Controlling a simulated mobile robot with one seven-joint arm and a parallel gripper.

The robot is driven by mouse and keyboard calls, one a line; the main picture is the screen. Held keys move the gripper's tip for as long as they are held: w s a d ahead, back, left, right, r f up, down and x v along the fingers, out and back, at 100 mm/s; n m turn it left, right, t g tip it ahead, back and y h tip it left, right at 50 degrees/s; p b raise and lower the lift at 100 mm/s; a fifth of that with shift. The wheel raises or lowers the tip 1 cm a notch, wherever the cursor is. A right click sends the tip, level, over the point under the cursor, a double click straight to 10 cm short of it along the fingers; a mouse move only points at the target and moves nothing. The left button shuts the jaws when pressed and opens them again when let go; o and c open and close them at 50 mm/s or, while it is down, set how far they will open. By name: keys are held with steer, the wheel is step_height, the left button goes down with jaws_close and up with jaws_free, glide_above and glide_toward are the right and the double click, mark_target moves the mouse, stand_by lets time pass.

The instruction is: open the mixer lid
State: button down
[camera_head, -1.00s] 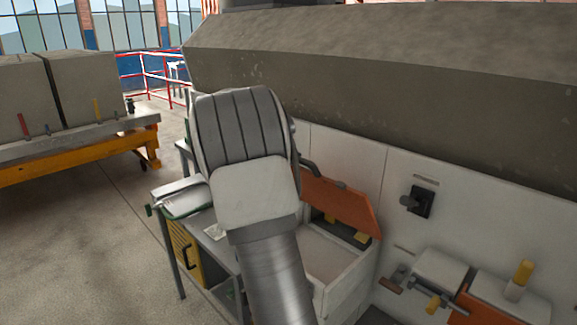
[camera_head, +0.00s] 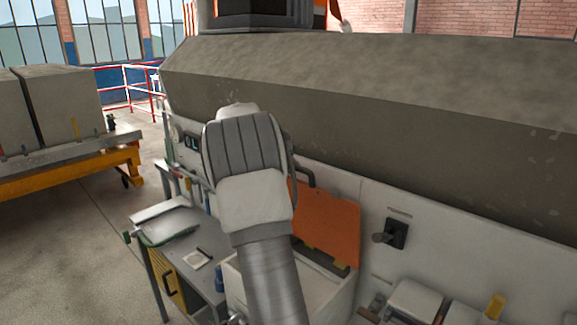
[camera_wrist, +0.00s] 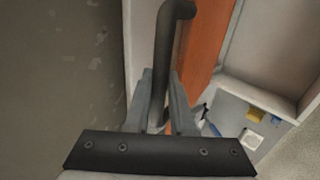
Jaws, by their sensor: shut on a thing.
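The orange mixer lid (camera_head: 330,225) stands raised and steep at the back of a white box (camera_head: 345,300), whose opening partly shows. In the wrist view the lid (camera_wrist: 204,45) appears edge-on as an orange strip. Its dark bar handle (camera_head: 306,174) sticks out at the lid's upper left in the head view. In the wrist view the handle (camera_wrist: 166,35) runs down between the two grey fingers. My gripper (camera_wrist: 160,92) is shut on this handle. In the head view my own arm hides the fingers and part of the box.
A large grey sloped slab (camera_head: 400,130) overhangs close behind the lid. A grey table (camera_head: 190,255) with papers and small items stands left of the box. A black switch (camera_head: 396,233) sits on the white panel at the right. Open floor (camera_head: 90,240) lies to the left.

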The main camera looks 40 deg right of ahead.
steer(key=c, duration=0.8)
jaws_free()
steer(key=shift+o, duration=0.2)
steer(key=b+v, duration=0.3)
steer(key=v, duration=1.4)
steer(key=shift+a+r, duration=0.15)
steer(key=shift+a, duration=0.1)
